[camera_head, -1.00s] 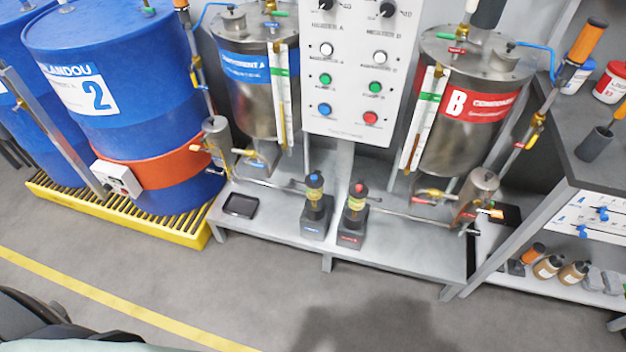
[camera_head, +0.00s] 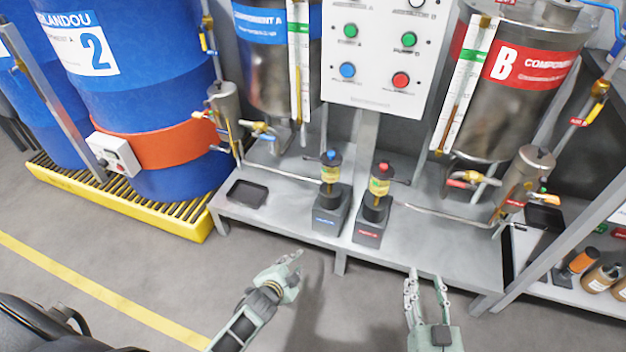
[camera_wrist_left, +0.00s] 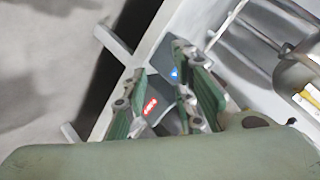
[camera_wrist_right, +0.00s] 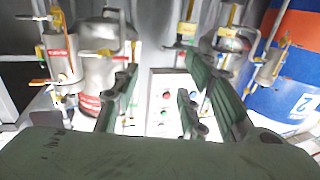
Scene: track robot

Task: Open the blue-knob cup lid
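The cup with the blue knob (camera_head: 330,156) stands upright on a dark base with a blue label, on the grey bench. Its lid appears to be on. My left gripper (camera_head: 292,258) is in front of and below it, clear of the bench. In the left wrist view its fingers (camera_wrist_left: 157,62) are apart and empty, with the blue-labelled base (camera_wrist_left: 173,72) beyond them; the knob is not clear there. My right gripper (camera_head: 427,276) is open and empty at the bench's front edge, also open in the right wrist view (camera_wrist_right: 160,72).
A red-knob cup (camera_head: 381,168) stands just right of the blue one. Behind are a control panel (camera_head: 375,92), steel tanks and pipes. A black tray (camera_head: 247,194) lies on the bench at left. The floor in front is clear.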

